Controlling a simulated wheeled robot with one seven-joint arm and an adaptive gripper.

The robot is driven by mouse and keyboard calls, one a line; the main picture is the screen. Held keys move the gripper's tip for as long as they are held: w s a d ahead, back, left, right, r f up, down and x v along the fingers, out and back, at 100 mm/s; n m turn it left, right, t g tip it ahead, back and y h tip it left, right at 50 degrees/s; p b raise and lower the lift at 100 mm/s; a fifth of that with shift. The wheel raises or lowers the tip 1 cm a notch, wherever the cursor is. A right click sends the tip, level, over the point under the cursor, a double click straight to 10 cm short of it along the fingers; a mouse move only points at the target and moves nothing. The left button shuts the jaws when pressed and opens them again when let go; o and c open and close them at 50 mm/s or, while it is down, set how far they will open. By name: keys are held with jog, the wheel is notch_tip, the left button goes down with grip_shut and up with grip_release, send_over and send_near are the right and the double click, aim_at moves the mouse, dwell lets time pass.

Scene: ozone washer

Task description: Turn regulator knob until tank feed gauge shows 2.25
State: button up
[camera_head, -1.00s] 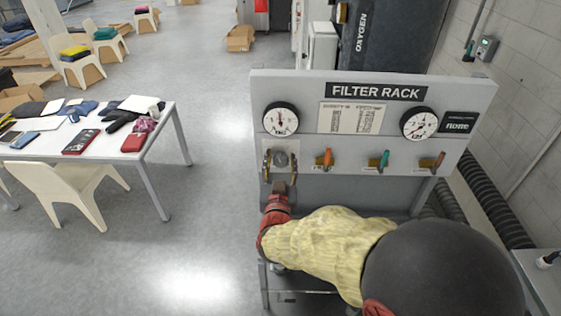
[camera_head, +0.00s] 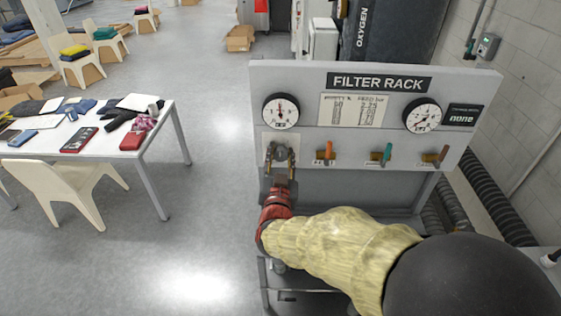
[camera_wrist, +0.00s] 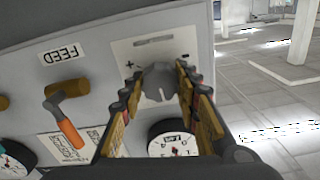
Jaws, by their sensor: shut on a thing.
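The grey regulator knob (camera_wrist: 158,82) sits on a light plate marked plus and minus in the wrist view. My gripper (camera_wrist: 155,85) has its fingers on either side of the knob and is shut on it. In the head view my gripper (camera_head: 280,155) is at the left end of the panel and largely hides the knob. A round white gauge (camera_head: 281,110) is right above it, its needle pointing about straight up. A second gauge (camera_head: 422,116) is at the panel's right end. The dial numbers are too small to read.
The filter rack panel (camera_head: 300,80) also carries an orange-handled valve (camera_head: 326,154), a teal-handled valve (camera_head: 383,155) and a brown-handled valve (camera_head: 436,158). A small dark display (camera_head: 463,118) is at the right. A white table (camera_head: 160,120) stands to the left, with clear floor between.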

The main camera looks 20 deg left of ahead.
jog(key=m+b, duration=0.3)
jog(key=b, duration=0.2)
jog(key=shift+f, duration=0.2)
jog(key=shift+r+m+b, duration=0.15)
jog(key=shift+m+b, duration=0.35)
jog(key=shift+b, duration=0.3)
jog(key=o, duration=1.2)
jog(key=v, duration=1.2)
jog(key=shift+r, duration=0.1)
